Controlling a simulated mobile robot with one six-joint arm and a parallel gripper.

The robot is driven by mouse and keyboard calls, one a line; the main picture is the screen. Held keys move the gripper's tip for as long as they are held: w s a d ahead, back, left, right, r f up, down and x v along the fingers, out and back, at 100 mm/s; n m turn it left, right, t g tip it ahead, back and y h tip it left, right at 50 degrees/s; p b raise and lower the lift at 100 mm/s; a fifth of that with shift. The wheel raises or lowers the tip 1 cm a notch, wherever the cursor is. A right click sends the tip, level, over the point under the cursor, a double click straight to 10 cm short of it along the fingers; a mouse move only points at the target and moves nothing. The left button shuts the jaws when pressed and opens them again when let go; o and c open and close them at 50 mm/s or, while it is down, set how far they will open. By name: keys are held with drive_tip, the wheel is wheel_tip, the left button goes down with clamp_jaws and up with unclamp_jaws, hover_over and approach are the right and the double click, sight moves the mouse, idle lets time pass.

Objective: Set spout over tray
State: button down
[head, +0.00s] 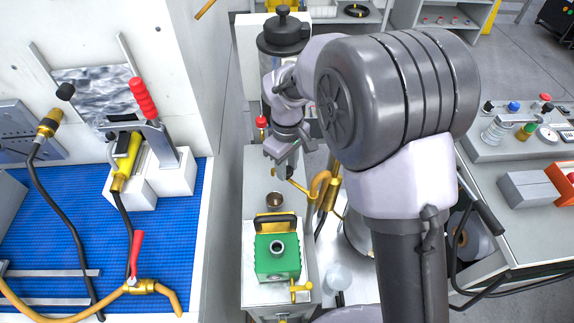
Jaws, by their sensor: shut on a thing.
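My gripper (274,169) points downward above the narrow grey bench in the middle. It appears shut on the end of a thin brass spout (291,184); the arm and the small scale hide the exact grip. The spout runs right and down from the fingers toward a thicker curved yellow pipe (320,181). The spout's end is over or beside the bench top; its height cannot be told. I cannot pick out a separate tray; the grey bench top (256,187) lies below the gripper.
A small brown-lined cup (275,201) and a green box with a black handle (277,257) stand nearer on the bench. A dark-lidded cylinder (283,35) stands behind. A blue-matted worktable (60,215) is left; a control console (522,133) is right.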

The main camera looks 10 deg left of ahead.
drive_tip(key=shift+s, duration=0.1)
drive_tip(key=shift+s+a+r+n+p, duration=0.15)
drive_tip(key=shift+s+a+n+p, duration=0.15)
drive_tip(key=shift+s+n+p, duration=0.45)
drive_tip(key=s+d+n+p, duration=0.3)
drive_tip(key=s+n+p, duration=0.5)
drive_tip(key=n, duration=0.8)
drive_tip(key=shift+s+d, duration=0.4)
drive_tip(key=shift+s, duration=0.75)
drive_tip(key=shift+f+n, duration=0.2)
drive_tip(key=shift+n, duration=0.05)
drive_tip(key=c, duration=1.1)
unclamp_jaws()
drive_tip(key=shift+d, duration=0.1)
drive_tip(key=shift+o, duration=0.2)
